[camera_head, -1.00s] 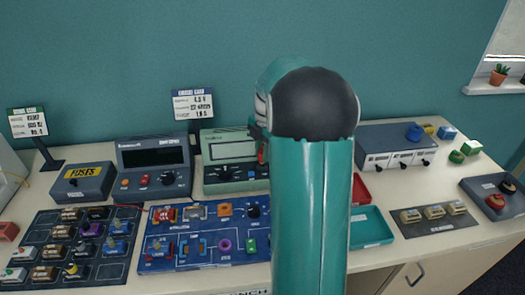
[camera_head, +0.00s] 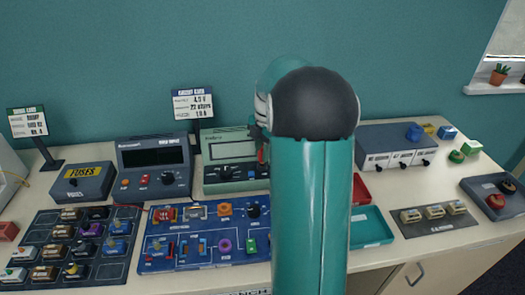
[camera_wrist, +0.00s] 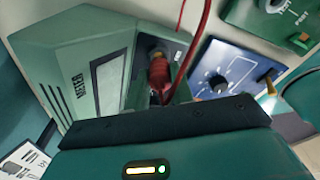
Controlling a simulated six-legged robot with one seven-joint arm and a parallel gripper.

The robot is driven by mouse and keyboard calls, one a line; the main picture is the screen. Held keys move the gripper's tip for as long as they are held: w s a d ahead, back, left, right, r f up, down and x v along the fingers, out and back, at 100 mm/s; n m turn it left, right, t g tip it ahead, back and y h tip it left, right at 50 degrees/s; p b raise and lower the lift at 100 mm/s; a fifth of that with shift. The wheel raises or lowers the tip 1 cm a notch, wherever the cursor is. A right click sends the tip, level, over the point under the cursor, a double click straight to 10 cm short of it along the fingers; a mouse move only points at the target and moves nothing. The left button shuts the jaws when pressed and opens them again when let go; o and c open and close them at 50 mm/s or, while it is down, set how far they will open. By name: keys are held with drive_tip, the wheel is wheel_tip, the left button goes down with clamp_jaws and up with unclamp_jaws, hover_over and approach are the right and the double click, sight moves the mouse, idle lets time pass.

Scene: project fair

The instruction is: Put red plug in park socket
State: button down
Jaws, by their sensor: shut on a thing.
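The red plug (camera_wrist: 160,75) shows in the wrist view just beyond the dark edge of my gripper (camera_wrist: 162,97), with a red cable rising from it. My gripper is shut on the plug; its fingertips are mostly hidden. The plug is at the lower end of the green meter (camera_wrist: 70,65), close to a dark panel; I cannot tell whether it sits in a socket. In the head view my arm hides most of the gripper, and a bit of red (camera_head: 262,152) shows at the right of the meter (camera_head: 222,180). A green panel (camera_wrist: 290,22) has a round socket and a label I cannot read surely.
A blue circuit board (camera_head: 205,262) lies in front of the meter. A dark parts mat (camera_head: 75,240), a fuses box (camera_head: 82,182) and a grey supply unit (camera_head: 155,165) stand left. A teal tray (camera_head: 370,226) and a grey box (camera_head: 395,148) are right of my arm.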

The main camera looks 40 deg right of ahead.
drive_tip(key=shift+f, duration=0.9)
idle(0.8)
drive_tip(key=c, duration=1.1)
unclamp_jaws()
drive_tip(key=shift+o, duration=0.3)
drive_tip(key=o, duration=0.4)
drive_tip(key=shift+r, duration=4)
